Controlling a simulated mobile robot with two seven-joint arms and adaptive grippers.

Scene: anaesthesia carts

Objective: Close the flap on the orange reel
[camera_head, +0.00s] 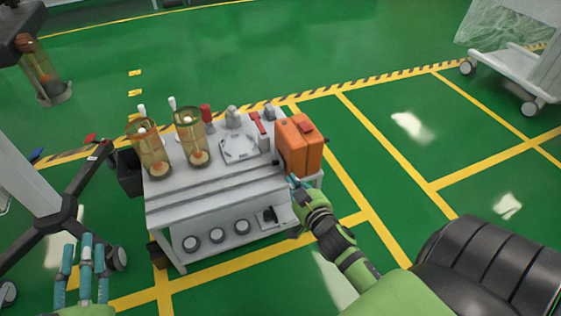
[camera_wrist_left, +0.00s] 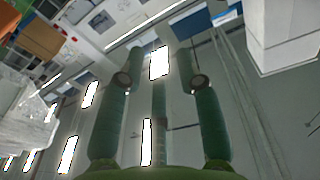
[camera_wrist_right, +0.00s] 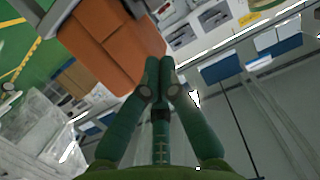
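The orange reel (camera_head: 298,146), a boxy orange case, stands upright at the right end of the white cart. A small red piece (camera_head: 305,127) shows on its top; I cannot tell clearly whether it is the flap or how it stands. My right gripper (camera_head: 293,182) is just in front of the reel's lower front edge, its fingertips close together with nothing seen between them. In the right wrist view the orange reel (camera_wrist_right: 115,40) fills the upper left, beside the fingertips (camera_wrist_right: 160,62); contact is unclear. My left gripper (camera_head: 85,240) is open and empty, far left of the cart.
The white cart (camera_head: 215,197) carries two amber cylinders (camera_head: 150,150) (camera_head: 190,135) and small red and grey parts. A dark-legged stand (camera_head: 70,210) is at left. Another white cart (camera_head: 515,70) stands at the far right. The green floor right of the reel is clear.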

